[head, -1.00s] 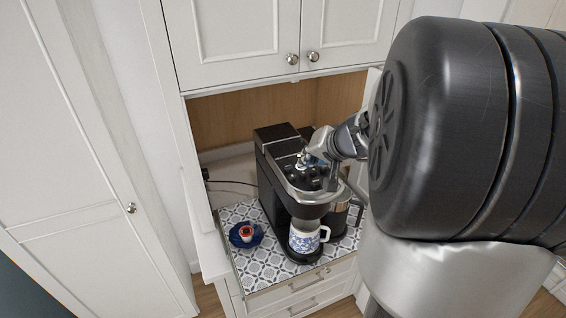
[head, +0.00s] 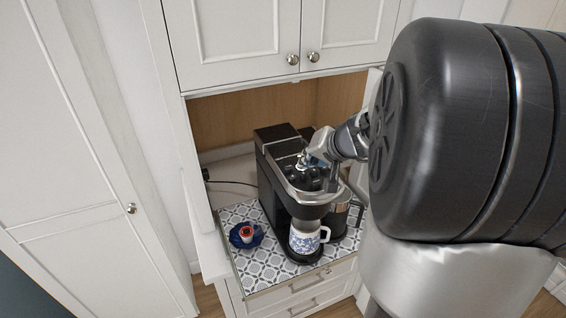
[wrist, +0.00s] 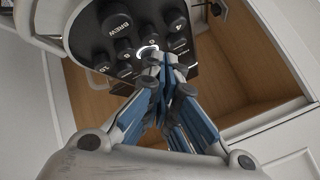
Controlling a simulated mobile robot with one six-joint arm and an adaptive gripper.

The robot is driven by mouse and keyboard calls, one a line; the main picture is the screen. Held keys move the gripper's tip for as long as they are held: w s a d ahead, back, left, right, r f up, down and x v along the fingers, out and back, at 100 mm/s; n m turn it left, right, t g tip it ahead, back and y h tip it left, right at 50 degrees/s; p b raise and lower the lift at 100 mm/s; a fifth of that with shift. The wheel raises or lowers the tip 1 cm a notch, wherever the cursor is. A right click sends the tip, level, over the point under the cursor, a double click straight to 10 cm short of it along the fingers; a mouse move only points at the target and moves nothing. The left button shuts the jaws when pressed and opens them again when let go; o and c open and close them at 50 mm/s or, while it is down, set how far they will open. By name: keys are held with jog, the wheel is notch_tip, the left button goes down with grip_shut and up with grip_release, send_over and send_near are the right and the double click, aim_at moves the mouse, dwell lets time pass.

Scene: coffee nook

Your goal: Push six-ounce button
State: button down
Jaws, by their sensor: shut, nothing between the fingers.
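The black coffee machine (head: 272,168) stands on the patterned counter, and its top button panel shows in the wrist view. A button with a bright white ring (wrist: 148,50) sits in the row of number buttons and appears to be the six. The 8 button (wrist: 124,53), the 10 button (wrist: 101,62) and the larger BREW button (wrist: 116,25) are left of it. My gripper (wrist: 163,62) is shut and empty, its tips right at the lower right edge of the ringed button. I cannot tell whether they touch it. In the head view my gripper (head: 306,160) is over the panel.
A white and blue mug (head: 305,238) stands under the machine's spout. A blue saucer (head: 236,243) with a red-topped pod (head: 246,232) is to the left. A metal carafe (head: 338,219) stands at the right. Upper cabinet doors (head: 240,45) hang above the nook.

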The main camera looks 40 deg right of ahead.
aim_at(307, 177)
jog(key=shift+f, duration=0.2)
jog(key=shift+f+b, duration=0.25)
jog(key=shift+b, duration=0.4)
jog(key=shift+f+b, duration=0.8)
jog(key=shift+b, duration=0.15)
dwell(0.6)
jog(key=shift+r, duration=0.1)
jog(key=shift+r+p, duration=0.85)
jog(key=shift+r, duration=0.3)
jog(key=shift+r, duration=0.1)
notch_tip(307, 177, up, 5)
jog(key=p, duration=0.3)
dwell(0.6)
